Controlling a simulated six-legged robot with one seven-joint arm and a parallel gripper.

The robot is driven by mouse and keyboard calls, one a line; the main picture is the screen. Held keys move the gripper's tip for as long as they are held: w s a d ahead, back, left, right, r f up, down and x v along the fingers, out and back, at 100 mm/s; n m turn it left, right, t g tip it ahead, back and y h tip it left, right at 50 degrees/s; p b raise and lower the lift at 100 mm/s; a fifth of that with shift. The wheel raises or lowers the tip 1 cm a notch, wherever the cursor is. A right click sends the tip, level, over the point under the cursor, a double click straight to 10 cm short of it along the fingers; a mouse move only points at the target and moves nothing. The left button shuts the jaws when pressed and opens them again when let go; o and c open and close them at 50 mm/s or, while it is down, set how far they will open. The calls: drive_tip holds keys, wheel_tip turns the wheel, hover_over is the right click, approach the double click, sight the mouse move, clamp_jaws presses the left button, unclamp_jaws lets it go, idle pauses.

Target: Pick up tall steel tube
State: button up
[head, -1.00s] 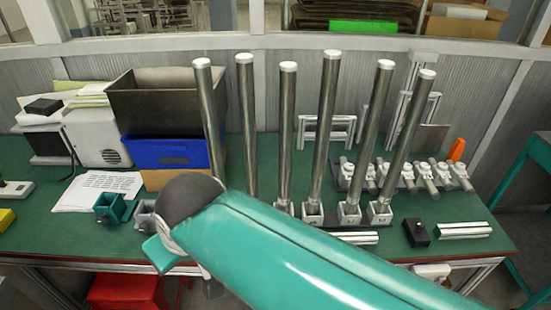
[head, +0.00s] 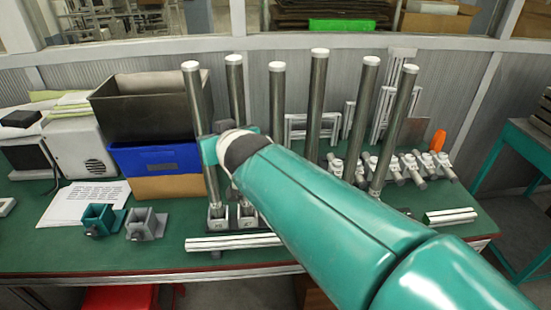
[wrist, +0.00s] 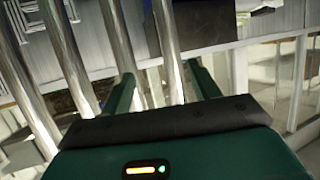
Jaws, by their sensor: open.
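Several tall steel tubes with pale caps stand in a row on the green bench, the leftmost tube (head: 194,95) and its neighbour (head: 235,85) at the left end. My gripper (head: 212,150) is in front of these two in the head view, partly hidden by my wrist. In the wrist view my gripper (wrist: 160,72) has its two green fingers spread apart. One steel tube (wrist: 166,40) shows between the fingers, with other tubes to the left. I cannot tell whether that tube is within the jaws or just beyond them, or whether a finger touches it.
A dark bin (head: 150,105) sits on a blue bin (head: 155,157) left of the tubes. Small clamp blocks (head: 146,224) and a paper sheet (head: 82,203) lie at front left. An aluminium bar (head: 233,242) lies near the front edge. My arm hides the bases of some tubes.

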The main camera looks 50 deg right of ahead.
drive_tip(key=s+d+r+t+h, duration=0.2)
drive_tip(key=s+d+r+t, duration=0.4)
drive_tip(key=d, duration=0.6)
drive_tip(key=g, duration=0.2)
approach(280, 116)
drive_tip(key=shift+n+y, duration=0.3)
drive_tip(key=shift+y, duration=0.1)
drive_tip(key=x, duration=0.8)
drive_tip(key=shift+d+r, duration=0.15)
drive_tip(key=shift+d, duration=0.1)
drive_tip(key=x, duration=0.5)
drive_tip(key=shift+w+d+r, duration=0.15)
drive_tip(key=shift+w+d, duration=0.05)
drive_tip(key=shift+w, duration=0.05)
drive_tip(key=shift+c, duration=0.2)
drive_tip(key=shift+r, duration=0.1)
clamp_jaws()
